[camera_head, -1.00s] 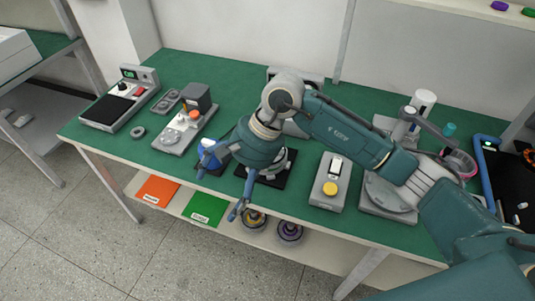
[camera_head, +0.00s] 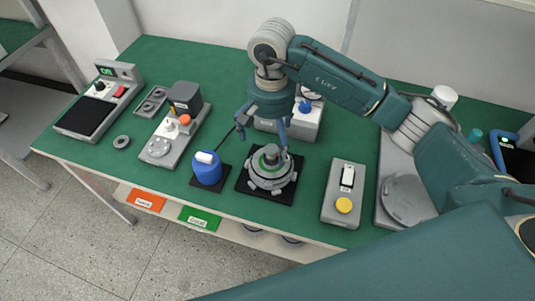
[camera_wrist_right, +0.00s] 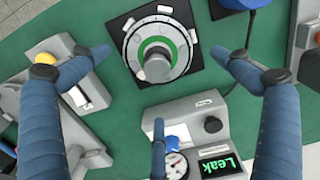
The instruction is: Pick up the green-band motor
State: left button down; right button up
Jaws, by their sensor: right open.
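The green-band motor (camera_head: 270,171) is a grey round hub motor lying on a square black pad (camera_head: 246,185) near the front of the green table. In the right wrist view its green ring (camera_wrist_right: 177,45) and central shaft (camera_wrist_right: 157,66) show clearly. My right gripper (camera_head: 262,133) is open and empty, pointing down above and slightly behind the motor. Its blue fingers are spread wide in the right wrist view (camera_wrist_right: 155,65), with the motor between and beyond them, apart from it. My left gripper is not in view.
A grey fixture (camera_head: 160,147) is further left. Orange and green labels mark the lower shelf.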

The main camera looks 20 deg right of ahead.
aim_at(272, 150)
jog(key=f, duration=0.2)
jog(key=s+f+p, duration=0.1)
jog(key=f, duration=0.1)
jog(key=shift+f, duration=0.25)
notch_tip(272, 150, down, 4)
jog(key=p, duration=0.2)
jog(key=shift+w+f+p, duration=0.15)
jog(key=shift+f+p, duration=0.05)
jog(key=shift+p, duration=0.1)
jog(key=shift+f, duration=0.15)
jog(key=shift+w, duration=0.1)
jog(key=c, duration=1.3)
jog(key=shift+f, duration=0.1)
jog(key=c, duration=0.4)
jog(key=shift+c, duration=0.2)
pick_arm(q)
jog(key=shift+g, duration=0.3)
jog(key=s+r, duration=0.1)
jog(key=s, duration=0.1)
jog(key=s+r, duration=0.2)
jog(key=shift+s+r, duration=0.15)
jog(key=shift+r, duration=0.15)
pick_arm(e)
jog(key=shift+r, duration=0.2)
